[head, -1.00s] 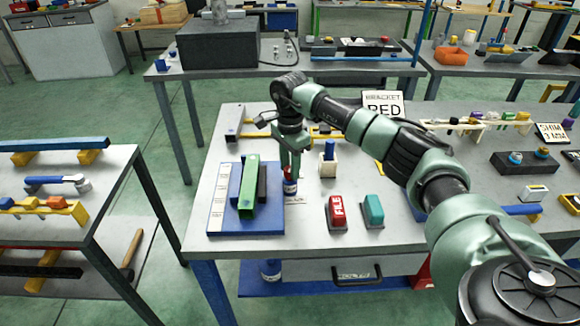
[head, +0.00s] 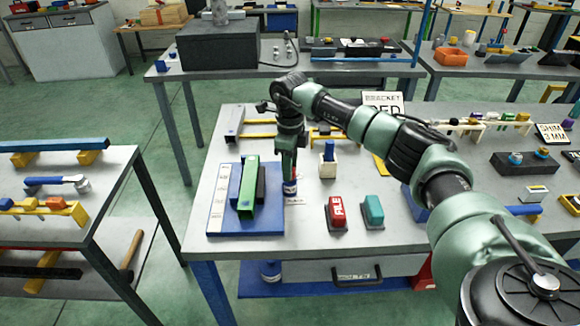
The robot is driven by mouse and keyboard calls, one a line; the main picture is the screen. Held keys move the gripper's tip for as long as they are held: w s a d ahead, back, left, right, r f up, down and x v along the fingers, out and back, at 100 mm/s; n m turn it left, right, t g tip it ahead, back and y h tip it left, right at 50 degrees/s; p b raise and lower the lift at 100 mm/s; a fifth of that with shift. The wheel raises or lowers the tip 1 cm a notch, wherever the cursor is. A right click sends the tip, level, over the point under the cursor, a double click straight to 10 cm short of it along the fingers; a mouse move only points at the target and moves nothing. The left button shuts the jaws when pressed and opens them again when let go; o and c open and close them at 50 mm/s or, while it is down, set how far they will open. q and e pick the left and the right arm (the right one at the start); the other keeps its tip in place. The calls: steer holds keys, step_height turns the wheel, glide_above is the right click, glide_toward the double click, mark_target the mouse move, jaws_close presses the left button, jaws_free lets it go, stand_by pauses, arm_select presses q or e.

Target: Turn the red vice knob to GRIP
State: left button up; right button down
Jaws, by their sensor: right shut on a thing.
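The vice stands on the near left of the middle table, with a blue base plate (head: 262,219), a green jaw bar (head: 249,185) and a white label strip along its left side. My right gripper (head: 289,178) points down at the right edge of the vice, shut on the red vice knob. My left gripper is not in view.
A red block marked FILE (head: 337,212) and a teal block (head: 373,211) stand to the right of the vice. A cream holder with a blue peg (head: 328,163) stands just behind. A bracket sign (head: 382,102) is further back. The table's front edge is close below the vice.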

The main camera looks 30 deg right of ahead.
steer(key=m, duration=0.5)
steer(key=shift+r+m, duration=0.15)
steer(key=shift+m, duration=0.15)
steer(key=m+p, duration=0.1)
steer(key=m, duration=0.4)
steer(key=shift+w+m, duration=0.1)
steer(key=shift+m, duration=0.2)
steer(key=m+p, duration=0.1)
steer(key=m, duration=0.4)
steer(key=m+p, duration=0.1)
steer(key=m, duration=0.4)
steer(key=shift+m+p, duration=0.3)
steer(key=shift+m, duration=0.1)
steer(key=c, duration=1)
jaws_free()
